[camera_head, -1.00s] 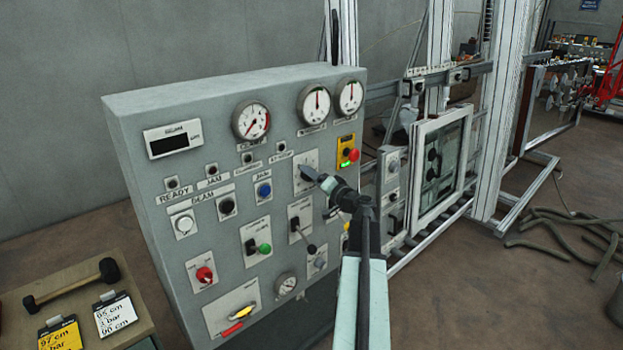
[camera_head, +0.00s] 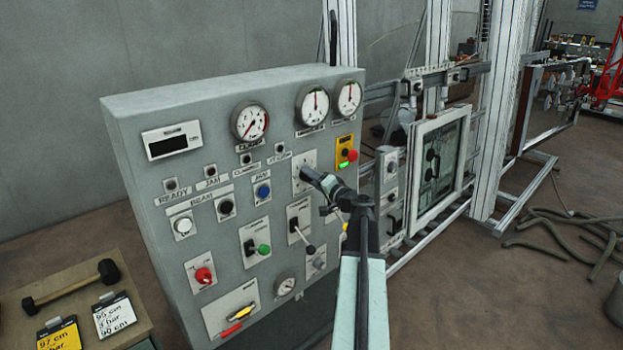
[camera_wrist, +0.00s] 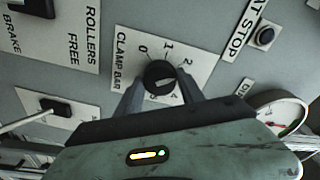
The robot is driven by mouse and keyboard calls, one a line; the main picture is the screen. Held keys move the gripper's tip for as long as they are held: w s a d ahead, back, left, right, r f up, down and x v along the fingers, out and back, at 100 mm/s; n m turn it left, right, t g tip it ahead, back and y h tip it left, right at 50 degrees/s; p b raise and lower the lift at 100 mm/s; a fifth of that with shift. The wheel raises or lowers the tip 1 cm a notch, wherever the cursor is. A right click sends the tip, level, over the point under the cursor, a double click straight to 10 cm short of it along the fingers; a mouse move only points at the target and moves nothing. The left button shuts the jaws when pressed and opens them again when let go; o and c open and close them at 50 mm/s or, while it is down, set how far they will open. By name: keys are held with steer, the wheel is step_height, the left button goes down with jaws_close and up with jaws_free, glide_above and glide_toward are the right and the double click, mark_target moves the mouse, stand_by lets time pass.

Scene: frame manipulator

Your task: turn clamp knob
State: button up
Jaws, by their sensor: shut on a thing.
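The clamp knob (camera_wrist: 160,78) is a round black knob on a white plate marked "CLAMP BAR" with numbers around it, seen in the wrist view. Its light pointer line lies nearly level in that picture. My gripper (camera_wrist: 162,88) has one finger on each side of the knob and is shut on it. In the head view my gripper (camera_head: 312,175) reaches the knob's white plate (camera_head: 303,161) on the grey panel, and its tip hides most of the knob.
The grey control panel (camera_head: 150,215) carries gauges, buttons and levers close around the knob. A lever (camera_head: 303,233) sits just below it and a yellow switch box with a red button (camera_head: 350,155) to its right. A table with a hammer (camera_head: 70,285) stands at lower left.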

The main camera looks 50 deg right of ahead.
steer(key=m+p, duration=0.1)
steer(key=m, duration=0.5)
steer(key=shift+y, duration=0.3)
steer(key=shift+m, duration=0.3)
steer(key=o, duration=1.4)
steer(key=shift+c, duration=0.2)
steer(key=s, duration=0.7)
steer(key=shift+s+a+r, duration=0.25)
steer(key=shift+s+a, duration=0.15)
steer(key=shift+a, duration=0.05)
